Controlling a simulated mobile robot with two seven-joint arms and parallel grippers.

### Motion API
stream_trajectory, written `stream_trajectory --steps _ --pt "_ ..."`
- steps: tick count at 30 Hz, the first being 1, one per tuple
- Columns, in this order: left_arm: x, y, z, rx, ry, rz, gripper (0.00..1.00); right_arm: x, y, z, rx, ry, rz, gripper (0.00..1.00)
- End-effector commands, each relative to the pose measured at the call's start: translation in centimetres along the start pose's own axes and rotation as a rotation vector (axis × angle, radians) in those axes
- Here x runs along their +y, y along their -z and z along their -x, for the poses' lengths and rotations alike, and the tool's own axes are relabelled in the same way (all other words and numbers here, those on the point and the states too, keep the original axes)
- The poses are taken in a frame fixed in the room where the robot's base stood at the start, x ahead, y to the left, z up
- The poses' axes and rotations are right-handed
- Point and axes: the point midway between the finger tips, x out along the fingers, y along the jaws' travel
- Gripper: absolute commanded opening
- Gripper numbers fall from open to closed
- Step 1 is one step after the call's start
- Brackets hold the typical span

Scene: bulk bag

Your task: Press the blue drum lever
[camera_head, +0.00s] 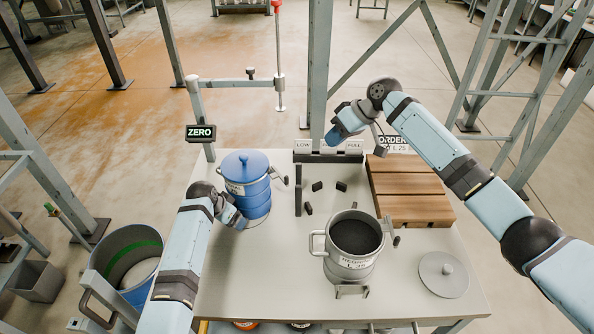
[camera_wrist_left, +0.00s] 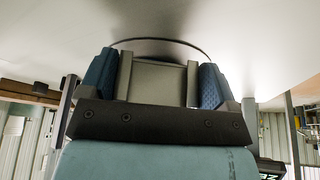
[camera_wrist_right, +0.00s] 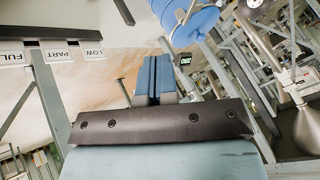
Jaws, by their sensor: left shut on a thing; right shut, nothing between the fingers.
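The blue drum (camera_head: 257,197) stands upright on the table's left half with its blue lid on. Its grey lever (camera_head: 280,176) sticks out on the drum's right side. My left gripper (camera_head: 238,220) is at the drum's near left side. In the left wrist view its fingers (camera_wrist_left: 160,82) are shut on a grey part, apparently the drum's handle; the contact is partly hidden. My right gripper (camera_head: 338,133) is shut and empty, raised above the table's back edge, right of the lever and apart from it. The right wrist view shows its closed fingers (camera_wrist_right: 155,78) and the drum (camera_wrist_right: 187,20) beyond.
A grey can (camera_head: 352,262) filled with dark material stands right of the drum. A round lid (camera_head: 443,274) lies to its right. A wooden slatted board (camera_head: 408,192), small black blocks (camera_head: 317,186) and a label rack (camera_head: 328,157) are behind. A ZERO display (camera_head: 201,132) stands at the back left.

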Motion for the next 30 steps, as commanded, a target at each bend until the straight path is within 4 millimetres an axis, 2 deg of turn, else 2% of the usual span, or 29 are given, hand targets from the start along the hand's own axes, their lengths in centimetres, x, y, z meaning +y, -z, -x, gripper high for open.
stream_trajectory --steps 4,17,23,30 --pt "0.0 0.0 0.0 0.001 -0.001 0.0 0.14 -1.1 -0.6 0.3 -0.046 0.051 0.005 0.0" --pt "0.0 0.0 0.0 0.001 0.0 0.0 0.14 -1.2 -0.7 -0.1 -0.051 0.056 0.005 0.0" --pt "0.0 0.0 0.0 0.001 0.0 0.0 0.14 -1.4 -0.8 -3.1 -0.052 0.058 0.004 0.0" --pt "0.0 0.1 0.0 0.001 0.0 0.0 0.14 -1.8 -1.1 -8.4 -0.053 0.057 0.004 0.0"
